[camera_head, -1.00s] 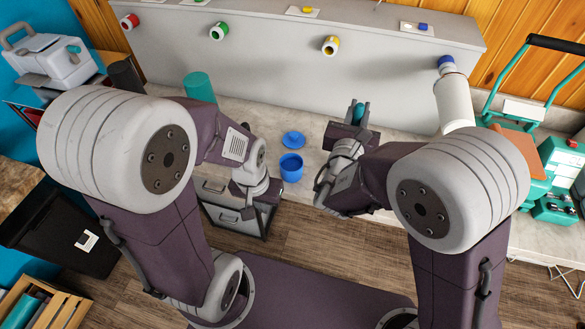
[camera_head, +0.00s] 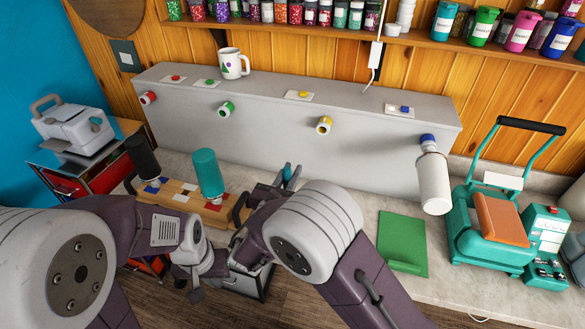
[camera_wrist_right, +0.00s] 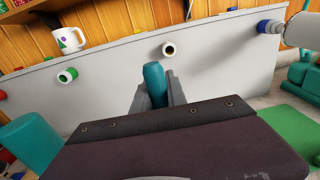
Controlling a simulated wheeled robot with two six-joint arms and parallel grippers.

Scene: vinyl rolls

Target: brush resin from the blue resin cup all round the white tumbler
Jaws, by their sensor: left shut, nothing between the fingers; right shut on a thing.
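The white tumbler (camera_head: 434,183) sits on the blue-ended spindle at the right of the grey rig; it also shows at the upper right of the right wrist view (camera_wrist_right: 302,30). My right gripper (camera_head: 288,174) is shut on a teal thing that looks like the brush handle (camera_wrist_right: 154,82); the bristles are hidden. It is in front of the rig, left of the tumbler and apart from it. My left gripper (camera_head: 195,294) is shut and empty, low at the left. The blue resin cup does not show now.
A black tumbler (camera_head: 142,158) and a teal tumbler (camera_head: 207,174) stand at the wooden rack (camera_head: 180,198). The grey rig (camera_head: 290,125) carries red, green and yellow spindles and a white mug (camera_head: 231,63). A green mat (camera_head: 402,243) and a teal press (camera_head: 492,225) are at the right.

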